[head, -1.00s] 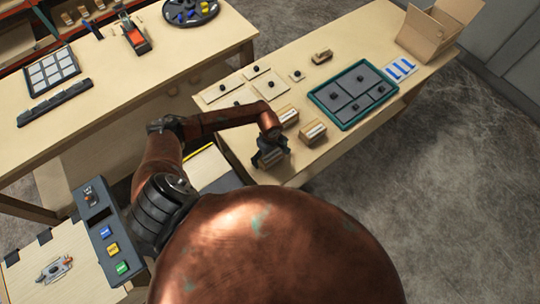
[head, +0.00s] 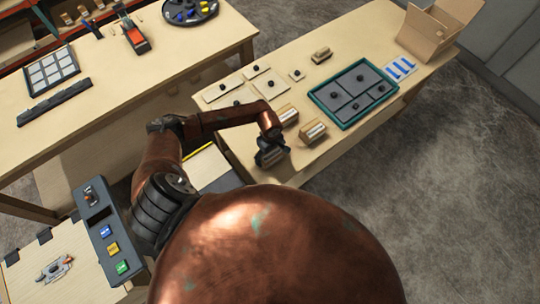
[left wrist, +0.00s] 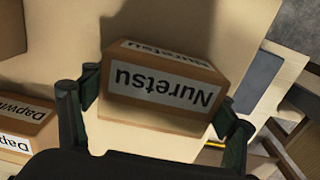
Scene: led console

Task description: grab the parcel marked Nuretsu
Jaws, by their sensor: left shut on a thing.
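The parcel marked Nuretsu (left wrist: 165,90) is a small brown box with white labels, in the middle of the left wrist view. Its lettering appears upside down there. My left gripper (left wrist: 162,108) has one finger at each end of the parcel and is shut on it. In the head view my left gripper (head: 271,153) is at the near edge of the right-hand table (head: 235,135), and it mostly hides the parcel. My right gripper is not in view.
Two similar parcels stand close by, one behind (head: 288,115) and one to the right (head: 314,131). A parcel whose label begins "Dapw" (left wrist: 25,125) shows in the left wrist view. A teal-rimmed tray (head: 343,124) and an open carton (head: 425,35) lie farther right.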

